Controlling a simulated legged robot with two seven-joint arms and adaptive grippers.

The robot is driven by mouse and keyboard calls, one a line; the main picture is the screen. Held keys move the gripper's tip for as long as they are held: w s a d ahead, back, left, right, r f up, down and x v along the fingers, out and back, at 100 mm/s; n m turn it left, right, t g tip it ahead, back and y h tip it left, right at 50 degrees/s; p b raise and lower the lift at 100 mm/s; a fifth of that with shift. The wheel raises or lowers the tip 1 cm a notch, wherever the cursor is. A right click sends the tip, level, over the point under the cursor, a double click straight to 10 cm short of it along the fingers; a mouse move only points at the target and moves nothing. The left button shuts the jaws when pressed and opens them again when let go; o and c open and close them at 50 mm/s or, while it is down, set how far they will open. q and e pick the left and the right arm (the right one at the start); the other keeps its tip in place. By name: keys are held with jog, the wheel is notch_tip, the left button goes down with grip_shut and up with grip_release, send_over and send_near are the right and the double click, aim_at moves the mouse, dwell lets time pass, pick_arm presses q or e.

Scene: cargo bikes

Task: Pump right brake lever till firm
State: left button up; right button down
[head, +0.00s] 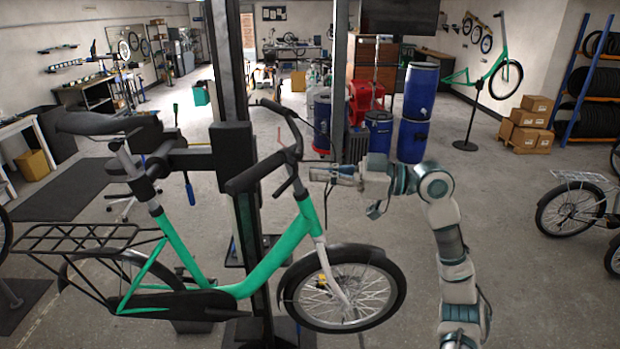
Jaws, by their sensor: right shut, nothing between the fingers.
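A green step-through bike (262,272) is held in a black workstand (232,150), its front wheel to the right. Its black handlebar has a near-side grip (255,173) and a far grip (272,105). A thin dark lever (286,187) shows by the near side of the bar, seemingly the right brake lever; its outline is hard to make out. My right gripper (318,173) comes in from the right, just right of the handlebar at lever height. It is shut and empty, and seems apart from the lever. My left gripper is not in view.
The bike's front wheel (345,298) is below and left of my right arm. Blue drums (417,110) stand behind the gripper, near a dark post (339,70). A parked bike (575,205) is at the right. The floor between is clear.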

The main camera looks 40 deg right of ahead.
jog(key=b+v, duration=0.2)
jog(key=v, duration=0.4)
jog(key=shift+s, duration=0.2)
jog(key=shift+w+a, duration=0.1)
jog(key=shift+a, duration=0.05)
dwell(0.7)
